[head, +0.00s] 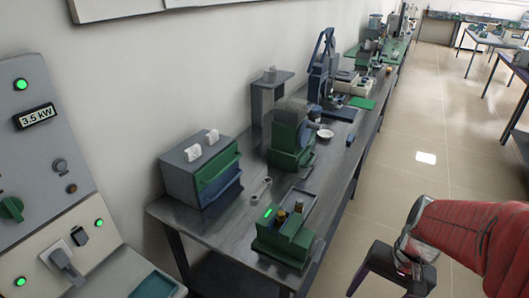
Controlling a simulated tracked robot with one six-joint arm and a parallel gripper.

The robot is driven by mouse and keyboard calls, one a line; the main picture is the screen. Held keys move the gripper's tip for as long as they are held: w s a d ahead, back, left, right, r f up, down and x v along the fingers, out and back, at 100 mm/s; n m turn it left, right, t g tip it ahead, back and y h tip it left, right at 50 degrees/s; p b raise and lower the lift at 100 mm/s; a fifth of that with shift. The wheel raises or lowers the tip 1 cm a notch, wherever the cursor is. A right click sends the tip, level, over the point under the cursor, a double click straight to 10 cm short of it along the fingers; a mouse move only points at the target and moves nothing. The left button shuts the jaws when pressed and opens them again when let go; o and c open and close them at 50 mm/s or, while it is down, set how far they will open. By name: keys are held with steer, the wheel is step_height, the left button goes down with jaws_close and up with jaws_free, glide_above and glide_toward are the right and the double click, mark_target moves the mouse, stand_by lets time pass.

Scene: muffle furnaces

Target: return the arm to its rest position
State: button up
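My red arm (465,235) reaches in from the right edge of the head view. My dark gripper (388,286) hangs at its end near the bottom edge, over the tiled floor and to the right of the bench. Its two fingers stand apart with floor showing between them, and I see nothing held there. The lowest part of the gripper is cut off by the frame.
A grey panel (35,150) marked 3.5 kW, with green lights, stands at left. The long metal bench (225,232) carries green machines, a grey box with coloured drawers (203,170) and a wrench-like tool (261,189). The tiled floor (400,170) right of the bench is clear.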

steer(key=a+r+n+t+h, duration=0.2)
steer(key=a+r+n+t, duration=0.4)
steer(key=r, duration=0.8)
steer(key=a, duration=0.3)
steer(key=shift+s+r, duration=0.2)
steer(key=shift+s, duration=0.15)
